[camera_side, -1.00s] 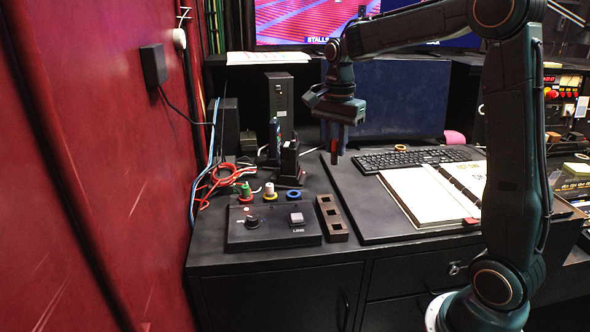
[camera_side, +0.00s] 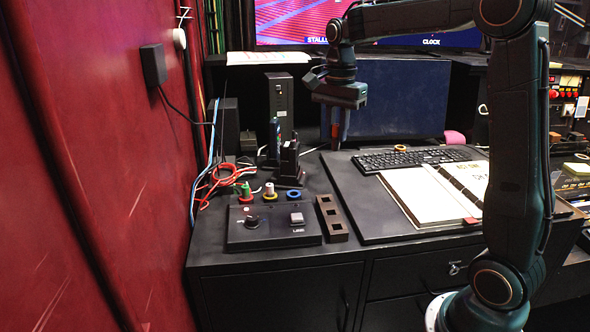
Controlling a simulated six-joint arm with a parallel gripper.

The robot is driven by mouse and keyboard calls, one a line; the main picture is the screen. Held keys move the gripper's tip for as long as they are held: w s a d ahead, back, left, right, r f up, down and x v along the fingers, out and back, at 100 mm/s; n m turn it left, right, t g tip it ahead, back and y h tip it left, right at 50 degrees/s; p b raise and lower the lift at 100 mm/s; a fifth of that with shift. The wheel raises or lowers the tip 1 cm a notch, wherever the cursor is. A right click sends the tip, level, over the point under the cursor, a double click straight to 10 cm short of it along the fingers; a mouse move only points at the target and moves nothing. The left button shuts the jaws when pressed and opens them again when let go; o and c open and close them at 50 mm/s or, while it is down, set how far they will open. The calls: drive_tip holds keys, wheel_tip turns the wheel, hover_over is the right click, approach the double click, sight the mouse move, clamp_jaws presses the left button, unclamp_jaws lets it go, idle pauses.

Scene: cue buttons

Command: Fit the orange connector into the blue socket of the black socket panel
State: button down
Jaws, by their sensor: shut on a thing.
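The black socket panel (camera_side: 262,205) lies low on the desk at centre left, behind a control box. Its blue socket (camera_side: 293,195) is a blue ring at the right end and looks empty. A green connector (camera_side: 246,190) stands in the red-ringed socket. A whitish connector (camera_side: 269,189) stands in the yellow-ringed socket. My gripper (camera_side: 338,135) points down above the back of the desk, behind and to the right of the blue socket. It is shut on the orange connector, of which only a small reddish-orange part shows between the dark fingers.
A black control box (camera_side: 272,236) with knob and button is in front of the panel. A brown three-hole block (camera_side: 332,219) sits to its right. Tall black devices (camera_side: 288,160) stand behind the sockets. Red cables (camera_side: 215,180) lie left; a notebook (camera_side: 430,195) and keyboard (camera_side: 410,160) lie right.

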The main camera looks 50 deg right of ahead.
drive_tip(key=shift+w+f, duration=0.1)
drive_tip(key=shift+w, duration=0.05)
drive_tip(key=w+f, duration=1.1)
drive_tip(key=shift+w+a, duration=0.2)
drive_tip(key=shift+a, duration=0.1)
drive_tip(key=shift+f, duration=0.15)
drive_tip(key=shift+f, duration=1.7)
drive_tip(key=shift+f, duration=1.65)
idle(3.0)
